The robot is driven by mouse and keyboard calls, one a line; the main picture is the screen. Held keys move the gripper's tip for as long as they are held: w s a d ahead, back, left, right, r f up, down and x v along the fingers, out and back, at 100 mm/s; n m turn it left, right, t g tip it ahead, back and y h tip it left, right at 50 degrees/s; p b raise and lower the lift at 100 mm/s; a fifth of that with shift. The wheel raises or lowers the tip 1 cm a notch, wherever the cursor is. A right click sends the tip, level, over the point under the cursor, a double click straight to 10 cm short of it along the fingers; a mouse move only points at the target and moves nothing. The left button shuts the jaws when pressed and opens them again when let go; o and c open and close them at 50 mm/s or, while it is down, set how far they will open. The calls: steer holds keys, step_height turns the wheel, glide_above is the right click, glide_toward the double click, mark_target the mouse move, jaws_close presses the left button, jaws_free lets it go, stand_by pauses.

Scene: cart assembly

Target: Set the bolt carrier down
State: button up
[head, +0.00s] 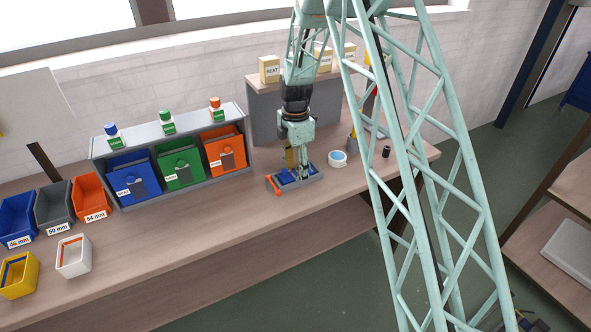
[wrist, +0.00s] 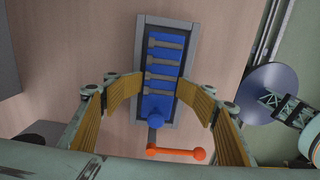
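The bolt carrier appears to be the blue part (wrist: 163,70) with several bolt-like shapes and a round blue knob (wrist: 155,111), lying in a long grey frame on the bench. It also shows as a small blue patch in the head view (head: 286,178). My gripper (wrist: 160,82) is directly above its near end. The yellow-brown fingers are spread on either side of the knob, with visible gaps, so it looks open and empty. In the head view my gripper (head: 291,158) points down at the carrier and partly hides it.
An orange lever (wrist: 176,153) lies at the frame's near end. A white-and-blue roll (head: 338,158) stands to the right on the bench. A rack with blue, green and orange bins (head: 180,165) stands to the left. The bench front between them is clear.

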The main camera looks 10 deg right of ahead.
mark_target(296, 173)
steer(key=shift+r, duration=0.2)
stand_by(0.5)
steer(key=shift+r+p, duration=0.45)
steer(key=shift+r, duration=0.15)
step_height(296, 173, up, 12)
steer(key=shift+p, duration=0.4)
stand_by(0.6)
